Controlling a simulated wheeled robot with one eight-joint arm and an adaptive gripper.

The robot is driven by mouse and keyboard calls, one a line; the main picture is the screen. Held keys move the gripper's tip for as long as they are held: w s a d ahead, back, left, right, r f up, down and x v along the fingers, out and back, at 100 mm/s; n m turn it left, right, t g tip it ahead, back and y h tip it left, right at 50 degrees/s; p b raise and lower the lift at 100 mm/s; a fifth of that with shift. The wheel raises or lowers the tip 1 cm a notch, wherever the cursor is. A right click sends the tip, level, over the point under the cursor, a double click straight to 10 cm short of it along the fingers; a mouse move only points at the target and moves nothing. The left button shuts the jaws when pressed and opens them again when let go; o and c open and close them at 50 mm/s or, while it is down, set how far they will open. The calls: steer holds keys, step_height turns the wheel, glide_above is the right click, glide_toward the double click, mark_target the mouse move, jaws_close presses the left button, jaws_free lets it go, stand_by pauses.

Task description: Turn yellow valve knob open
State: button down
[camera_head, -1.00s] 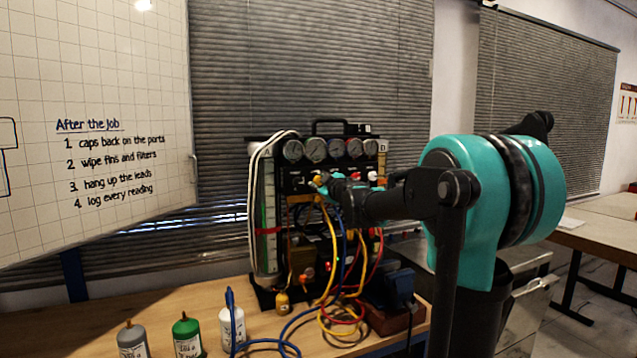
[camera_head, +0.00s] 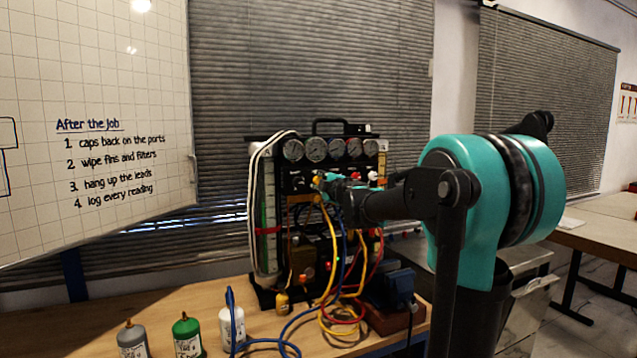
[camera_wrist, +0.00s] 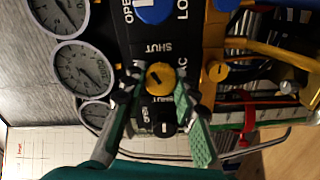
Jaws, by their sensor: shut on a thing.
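The yellow valve knob (camera_wrist: 160,78) is on the dark panel of the gauge rig. It is round with a small dark mark on its face. My gripper (camera_wrist: 158,82) has one teal finger on each side of the knob, shut on it. Printed SHUT and OPEN labels are near the knob, partly covered by the fingers. In the head view the yellow knob (camera_head: 317,181) is small at the left of the knob row, with my gripper (camera_head: 325,182) at it. The knob's exact angle is hard to read.
A blue knob (camera_wrist: 153,10) and gauges (camera_wrist: 83,70) are close by in the wrist view. Yellow, blue and red hoses (camera_head: 333,250) hang below the panel. Several bottles (camera_head: 187,335) stand on the wooden bench at front left.

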steer(key=n, duration=0.6)
steer(key=shift+f+n, duration=0.15)
steer(key=shift+n, duration=0.15)
steer(key=n, duration=0.5)
steer(key=shift+n, duration=0.3)
steer(key=c, duration=1.2)
jaws_free()
steer(key=shift+o, duration=0.2)
steer(key=v, duration=1.2)
steer(key=shift+d, duration=0.1)
